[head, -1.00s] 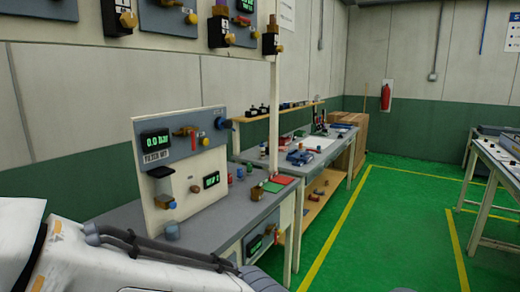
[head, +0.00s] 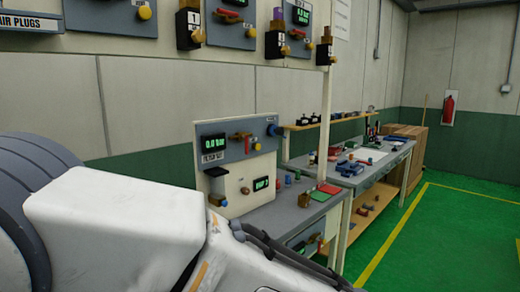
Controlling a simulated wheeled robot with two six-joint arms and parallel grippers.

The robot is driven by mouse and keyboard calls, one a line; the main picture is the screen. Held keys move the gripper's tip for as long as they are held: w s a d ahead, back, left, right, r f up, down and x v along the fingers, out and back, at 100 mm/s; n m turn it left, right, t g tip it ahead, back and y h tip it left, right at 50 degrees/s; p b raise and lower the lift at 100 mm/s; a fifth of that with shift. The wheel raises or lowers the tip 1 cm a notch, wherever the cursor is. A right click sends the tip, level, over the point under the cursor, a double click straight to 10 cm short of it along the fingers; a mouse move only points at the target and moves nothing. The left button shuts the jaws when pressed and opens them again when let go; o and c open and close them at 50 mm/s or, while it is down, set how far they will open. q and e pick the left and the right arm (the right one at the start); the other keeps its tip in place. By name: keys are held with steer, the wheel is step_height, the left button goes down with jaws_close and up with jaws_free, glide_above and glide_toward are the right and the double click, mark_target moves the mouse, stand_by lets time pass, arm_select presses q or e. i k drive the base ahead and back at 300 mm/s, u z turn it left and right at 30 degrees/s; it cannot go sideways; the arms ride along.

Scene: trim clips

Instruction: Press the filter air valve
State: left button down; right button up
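The filter panel (head: 238,172) stands upright on the grey workbench, in the middle of the head view. Its grey upper strip carries a green display (head: 212,142) that seems to read 0.0 bar, above a label that looks like a filter label. Beside the display is a valve with a red handle (head: 241,136) on a brass-coloured body. A blue knob (head: 271,130) and a yellow knob (head: 257,146) sit to its right. White links of my arm cross the lower left and hide part of the bench. Neither gripper is in view.
Several small fittings and a red pad (head: 329,189) lie on the bench (head: 272,212) right of the panel. A white post (head: 322,120) rises there. Other valve panels (head: 229,22) hang above. The green floor (head: 440,240) at right is clear.

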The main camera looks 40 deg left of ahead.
mark_target(246, 138)
steer(key=z, duration=0.15)
steer(key=i, duration=0.7)
steer(key=u, duration=0.8)
steer(key=i, duration=0.75)
steer(key=u, duration=0.85)
